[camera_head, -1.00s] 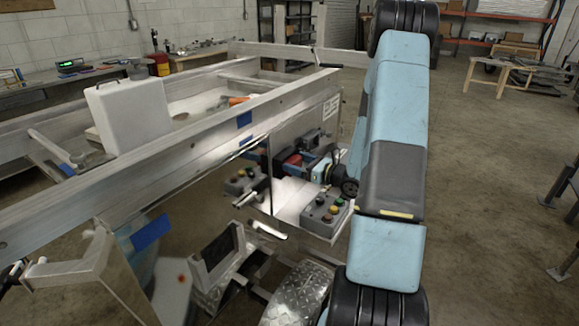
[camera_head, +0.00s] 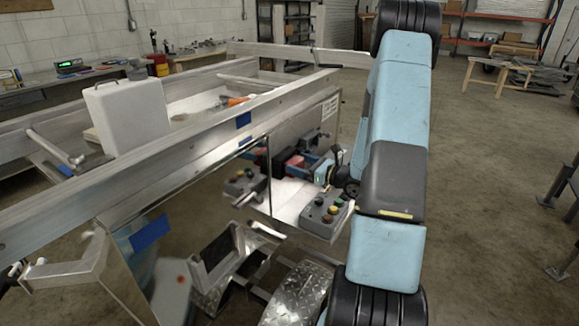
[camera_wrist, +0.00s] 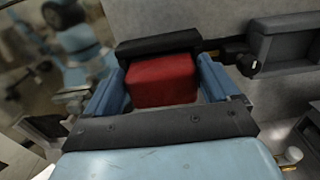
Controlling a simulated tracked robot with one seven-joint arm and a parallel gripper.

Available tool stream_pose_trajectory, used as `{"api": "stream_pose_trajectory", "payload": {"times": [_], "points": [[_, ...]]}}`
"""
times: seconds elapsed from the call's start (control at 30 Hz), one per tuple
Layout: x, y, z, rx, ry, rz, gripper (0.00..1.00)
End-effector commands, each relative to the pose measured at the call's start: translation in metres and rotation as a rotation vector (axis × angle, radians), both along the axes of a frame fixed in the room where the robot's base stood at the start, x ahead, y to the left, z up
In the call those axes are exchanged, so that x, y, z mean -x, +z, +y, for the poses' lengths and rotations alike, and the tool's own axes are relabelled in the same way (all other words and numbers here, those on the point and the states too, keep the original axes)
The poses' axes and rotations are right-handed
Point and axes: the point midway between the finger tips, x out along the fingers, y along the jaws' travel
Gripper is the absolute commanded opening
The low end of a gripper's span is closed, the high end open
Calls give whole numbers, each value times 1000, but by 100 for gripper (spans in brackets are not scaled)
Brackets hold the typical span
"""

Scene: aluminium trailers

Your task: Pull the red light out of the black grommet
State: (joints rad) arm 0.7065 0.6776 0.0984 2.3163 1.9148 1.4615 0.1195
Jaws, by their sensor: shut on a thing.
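The red light (camera_wrist: 163,86) is a red block between the two blue fingers of my gripper (camera_wrist: 161,74) in the wrist view. My gripper is shut on it, one finger at each side. The black grommet (camera_wrist: 158,45) lies just beyond the light's far edge. I cannot tell whether the light's back is still inside it. In the head view the red light (camera_head: 295,162) shows small beside the trailer's side panel, with my gripper (camera_head: 302,170) at it. My arm hides part of this area.
A grey control box with coloured buttons (camera_head: 325,213) stands on a shelf just below my gripper. A second button box (camera_head: 244,184) is to the left. The trailer's metal rail (camera_head: 190,150) runs above. Open floor (camera_head: 480,200) lies to the right.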

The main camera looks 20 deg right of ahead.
Motion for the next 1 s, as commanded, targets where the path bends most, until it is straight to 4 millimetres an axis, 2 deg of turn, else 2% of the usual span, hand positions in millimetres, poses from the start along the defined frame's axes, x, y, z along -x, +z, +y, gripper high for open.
{"api": "stream_pose_trajectory", "payload": {"times": [1.0], "points": [[20,0,-14,-1,-1,-1,52]]}}
